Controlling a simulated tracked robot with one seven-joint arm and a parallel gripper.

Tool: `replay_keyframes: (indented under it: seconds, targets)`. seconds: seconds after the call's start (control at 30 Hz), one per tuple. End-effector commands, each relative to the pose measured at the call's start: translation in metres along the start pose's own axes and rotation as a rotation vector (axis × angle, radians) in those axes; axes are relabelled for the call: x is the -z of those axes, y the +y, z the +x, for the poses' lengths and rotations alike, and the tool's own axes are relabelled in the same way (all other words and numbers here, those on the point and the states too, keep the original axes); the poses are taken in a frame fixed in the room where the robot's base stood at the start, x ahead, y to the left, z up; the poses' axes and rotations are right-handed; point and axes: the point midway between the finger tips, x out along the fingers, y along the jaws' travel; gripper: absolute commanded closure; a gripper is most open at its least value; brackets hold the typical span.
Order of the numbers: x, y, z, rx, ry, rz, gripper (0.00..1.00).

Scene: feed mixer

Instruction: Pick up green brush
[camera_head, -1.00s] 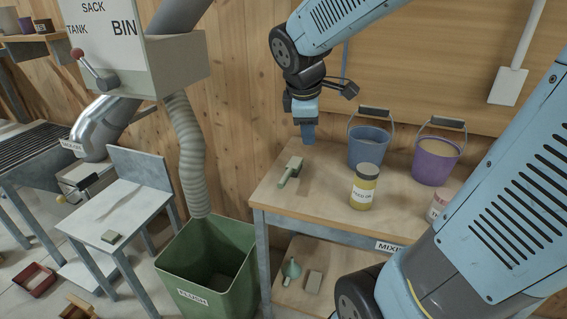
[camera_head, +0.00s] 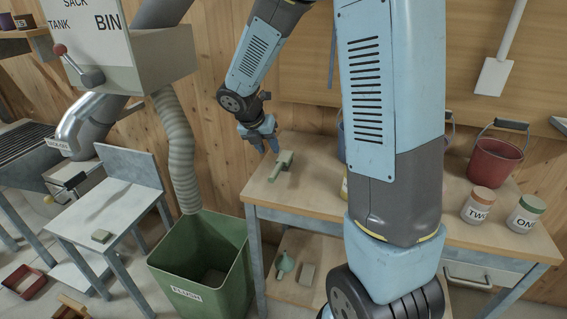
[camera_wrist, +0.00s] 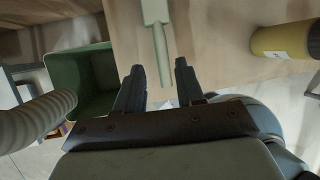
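The green brush (camera_head: 282,162) lies on the wooden workbench (camera_head: 315,192) near its left edge. In the wrist view the brush (camera_wrist: 156,20) is at the top middle, its handle pointing down toward the gap between my fingers. My gripper (camera_head: 268,146) is just above and beside the brush in the head view.
A green bin (camera_head: 205,265) stands left of the bench. A yellow jar (camera_wrist: 285,40) is right of the brush. A red bucket (camera_head: 495,158) and jars marked TWO (camera_head: 478,205) and ONE (camera_head: 525,213) stand at the right. My arm hides the bench middle.

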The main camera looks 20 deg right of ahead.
Motion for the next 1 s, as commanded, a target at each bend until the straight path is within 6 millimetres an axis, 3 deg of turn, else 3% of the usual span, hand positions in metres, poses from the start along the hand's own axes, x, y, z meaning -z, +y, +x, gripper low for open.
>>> replay_keyframes:
  seconds: [0.3,0.63,1.0]
  targets:
    - [0.001,0.0,0.053,0.002,0.002,0.002,0.62]
    - [0.0,0.0,0.075,0.0,0.002,0.003,0.62]
    - [-0.001,0.001,0.115,0.0,0.001,0.002,0.62]
